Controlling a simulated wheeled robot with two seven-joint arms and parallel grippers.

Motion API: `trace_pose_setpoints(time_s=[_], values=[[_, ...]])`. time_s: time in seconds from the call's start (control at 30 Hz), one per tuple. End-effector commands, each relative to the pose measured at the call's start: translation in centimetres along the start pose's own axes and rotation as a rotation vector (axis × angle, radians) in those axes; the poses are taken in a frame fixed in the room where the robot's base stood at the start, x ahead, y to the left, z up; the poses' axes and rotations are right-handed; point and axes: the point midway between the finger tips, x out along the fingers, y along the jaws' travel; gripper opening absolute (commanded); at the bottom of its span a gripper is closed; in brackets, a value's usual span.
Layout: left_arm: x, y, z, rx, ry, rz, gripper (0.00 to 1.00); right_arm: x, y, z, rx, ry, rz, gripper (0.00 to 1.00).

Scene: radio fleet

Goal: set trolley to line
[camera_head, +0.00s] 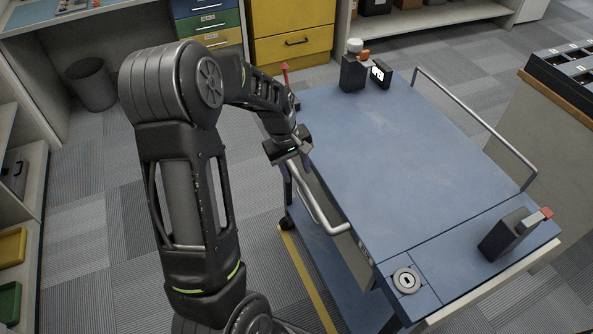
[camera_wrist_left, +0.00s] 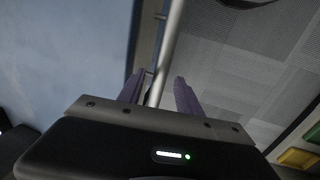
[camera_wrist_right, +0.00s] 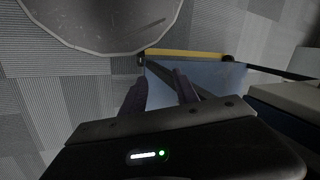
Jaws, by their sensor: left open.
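The trolley (camera_head: 400,150) has a blue top, a lower blue shelf and silver rail handles on two sides. A yellow line (camera_head: 310,285) runs on the floor by its left side, partly hidden under it. My left gripper (camera_head: 294,166) is open at the left handle (camera_head: 325,208). In the left wrist view the handle bar (camera_wrist_left: 168,50) passes between the parted fingers (camera_wrist_left: 160,88); I cannot tell if they touch it. My right gripper (camera_wrist_right: 160,90) is open and empty in the right wrist view, with a blue panel (camera_wrist_right: 222,75) and the yellow line (camera_wrist_right: 185,53) beyond it.
Radios (camera_head: 353,73) stand at the trolley's far edge, and another (camera_head: 507,235) stands at its near right corner. A round fitting (camera_head: 406,281) sits in the near top. A counter (camera_head: 545,130) is close on the right. A bin (camera_head: 91,84) and shelves stand left; floor between is clear.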

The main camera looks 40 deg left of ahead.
Motion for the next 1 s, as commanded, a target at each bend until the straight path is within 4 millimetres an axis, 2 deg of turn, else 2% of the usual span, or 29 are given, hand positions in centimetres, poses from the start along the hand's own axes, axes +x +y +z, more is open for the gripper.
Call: trace_pose_setpoints(time_s=[0.3,0.43,1.0], values=[[-5.0,0.1,-0.1,0.001,0.003,0.004,0.41,0.2,0.1,0.0,0.0,0.0,0.0,0.36],[-6.5,0.1,0.0,0.001,0.001,0.002,0.41,0.3,0.1,0.0,0.0,0.0,0.0,0.36],[-6.9,0.1,0.0,0.001,0.0,0.0,0.41,0.3,0.1,0.0,0.0,0.0,0.0,0.36]])
